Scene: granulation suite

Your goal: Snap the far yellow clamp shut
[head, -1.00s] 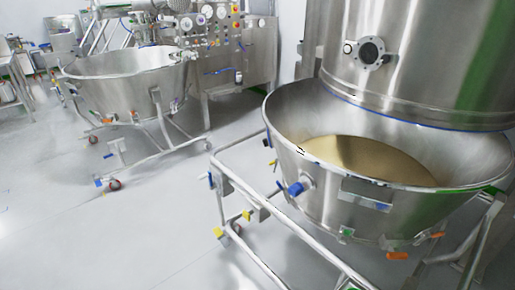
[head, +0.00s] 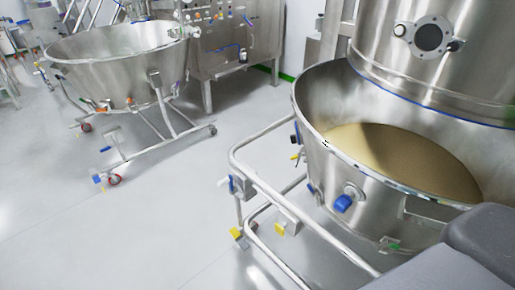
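A small yellow part (head: 296,157) sits on the left outer side of the large steel bowl (head: 314,178), just below a dark blue piece near the rim. It may be a clamp, but it is too small to tell whether it is open or shut. Two more yellow pieces, one on the left (head: 236,233) and one on the right (head: 280,229), are low on the bowl's tubular frame. They look like caster pedals. Neither of my grippers is in view. A dark grey part of my arm fills the lower right corner and hides part of the bowl's front.
The bowl holds tan powder (head: 400,160) under a steel column (head: 480,60). A tubular trolley frame (head: 262,186) juts out left of it. A blue-capped port (head: 343,203) sticks out in front. A second bowl trolley (head: 110,65) stands at the back left. The floor between is clear.

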